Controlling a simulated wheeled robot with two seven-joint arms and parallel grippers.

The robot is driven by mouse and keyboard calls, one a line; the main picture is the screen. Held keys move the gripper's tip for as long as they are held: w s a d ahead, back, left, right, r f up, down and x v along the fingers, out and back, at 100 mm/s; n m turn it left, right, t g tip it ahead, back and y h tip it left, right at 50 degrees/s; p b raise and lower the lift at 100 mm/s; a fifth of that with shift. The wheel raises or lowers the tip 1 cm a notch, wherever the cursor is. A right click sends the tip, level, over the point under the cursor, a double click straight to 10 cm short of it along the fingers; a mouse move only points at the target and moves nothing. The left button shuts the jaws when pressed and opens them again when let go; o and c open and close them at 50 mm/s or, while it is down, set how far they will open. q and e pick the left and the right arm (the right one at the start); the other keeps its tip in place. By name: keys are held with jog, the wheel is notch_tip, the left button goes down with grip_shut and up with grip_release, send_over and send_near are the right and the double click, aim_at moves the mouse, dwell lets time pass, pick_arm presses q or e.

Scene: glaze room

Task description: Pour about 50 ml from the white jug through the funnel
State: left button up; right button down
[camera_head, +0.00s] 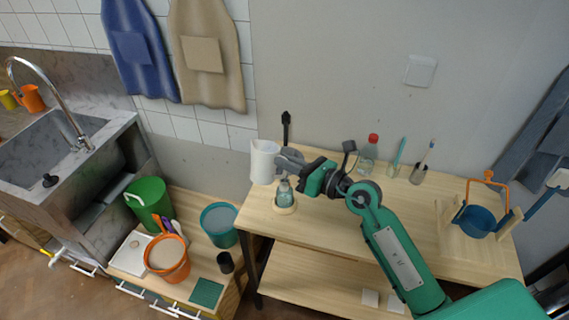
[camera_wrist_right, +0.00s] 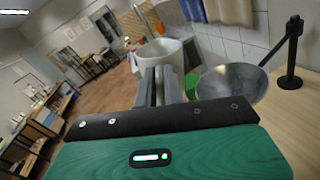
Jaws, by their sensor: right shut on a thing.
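The white jug (camera_head: 264,163) is near the table's left edge in the head view and looks close to upright. My right gripper (camera_wrist_right: 160,88) is shut on the jug, at its near side; the exact grip on it is partly hidden. The jug (camera_wrist_right: 168,52) shows its open rim beyond the fingers in the right wrist view. The grey metal funnel (camera_wrist_right: 232,82) is beside the jug, to its right in that view. In the head view the funnel (camera_head: 290,156) is partly covered by my gripper. A glass bottle (camera_head: 284,194) stands below it. My left gripper is not in view.
A black stand (camera_head: 286,128) rises behind the funnel. A red-capped bottle (camera_head: 369,152) and brush cups stand at the table's back. A blue pot (camera_head: 478,222) is at the right. Buckets, including a green one (camera_head: 148,202), sit on the lower left bench. The table's front middle is clear.

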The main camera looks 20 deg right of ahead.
jog(key=shift+s+a+f+n+b, duration=0.3)
jog(key=shift+s+a+n, duration=0.15)
jog(key=shift+n, duration=0.4)
jog(key=shift+s+a+f+n+b, duration=0.3)
jog(key=shift+a+n, duration=0.2)
jog(key=shift+n, duration=0.35)
